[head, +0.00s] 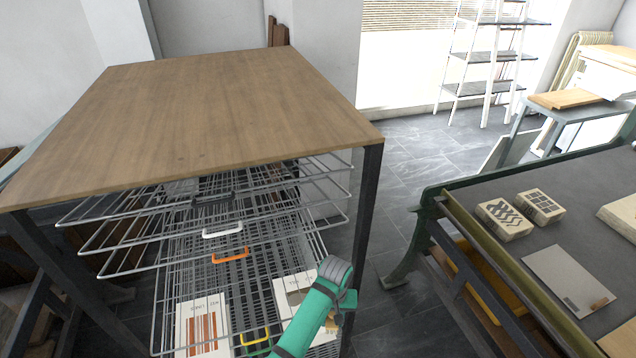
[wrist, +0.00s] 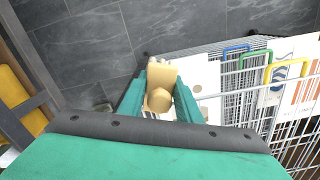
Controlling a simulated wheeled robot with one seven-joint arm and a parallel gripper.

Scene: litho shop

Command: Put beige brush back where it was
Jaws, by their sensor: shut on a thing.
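My gripper (wrist: 159,84) is shut on the beige brush (wrist: 159,99), which sits between its two teal fingers in the wrist view. In the head view my gripper (head: 343,312) is at the lower middle, at the right side of the wire rack (head: 172,300). Only a small beige part of the brush shows there, and my arm hides the rest. In the wrist view a white sheet (wrist: 203,72) lies on a rack shelf just beyond and right of the brush. I cannot tell whether the brush touches it.
A wooden tabletop (head: 200,105) covers the rack. Pulled-out shelves carry printed sheets (head: 203,325) and coloured handles, such as an orange one (head: 229,259). At right, a press bed (head: 520,232) holds two patterned blocks (head: 504,218) and a pale sheet (head: 568,278). Grey floor lies between.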

